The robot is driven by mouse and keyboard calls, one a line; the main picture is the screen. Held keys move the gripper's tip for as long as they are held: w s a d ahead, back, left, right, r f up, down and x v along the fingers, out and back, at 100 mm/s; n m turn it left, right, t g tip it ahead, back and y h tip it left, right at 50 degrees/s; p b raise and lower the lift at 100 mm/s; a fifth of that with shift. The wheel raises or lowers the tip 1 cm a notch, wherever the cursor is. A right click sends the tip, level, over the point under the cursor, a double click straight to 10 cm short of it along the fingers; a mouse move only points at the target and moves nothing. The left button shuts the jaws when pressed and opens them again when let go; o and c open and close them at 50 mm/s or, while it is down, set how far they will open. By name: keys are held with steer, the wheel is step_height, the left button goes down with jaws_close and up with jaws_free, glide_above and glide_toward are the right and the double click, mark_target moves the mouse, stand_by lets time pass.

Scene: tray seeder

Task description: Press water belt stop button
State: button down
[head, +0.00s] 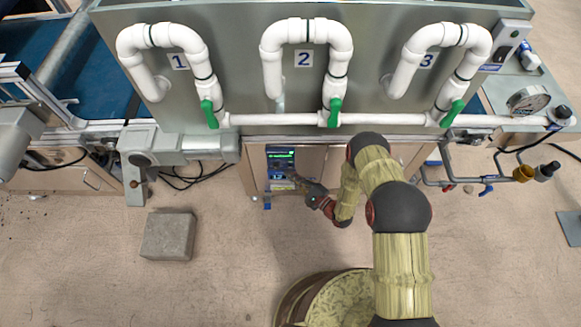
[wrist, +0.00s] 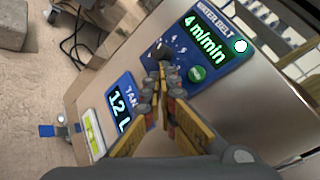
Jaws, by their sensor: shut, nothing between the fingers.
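The blue water belt panel (wrist: 222,61) fills the upper middle of the wrist view. Its display reads 4 m/min in green. A dark knob (wrist: 162,50) with small marks around it sits on its left part. A round green button (wrist: 196,73) lies below the display, and a pale lit round spot (wrist: 240,46) is at the right end. I cannot make out a stop button; my fingers cover part of the panel. My gripper (wrist: 161,72) is shut and empty, its tips in front of the panel just below the knob. The head view shows my gripper (head: 297,180) before the panel (head: 281,158).
A blue tank panel (wrist: 122,104) reading 12 L and a yellow-green gauge (wrist: 93,133) are left of my fingers. A grey block (head: 168,236) lies on the floor at left. White pipes with green valves (head: 335,112) run above the panel.

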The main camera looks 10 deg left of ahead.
steer(key=shift+w, duration=0.2)
steer(key=shift+w, duration=0.2)
steer(key=shift+w+a+b, duration=0.15)
steer(key=shift+w+b, duration=0.25)
steer(key=shift+b, duration=0.05)
stand_by(0.7)
steer(key=shift+s, duration=0.1)
steer(key=shift+s+d, duration=0.2)
steer(key=shift+s, duration=0.5)
steer(key=s, duration=0.2)
steer(key=s+d+p, duration=0.1)
steer(key=s, duration=0.2)
stand_by(0.4)
stand_by(0.4)
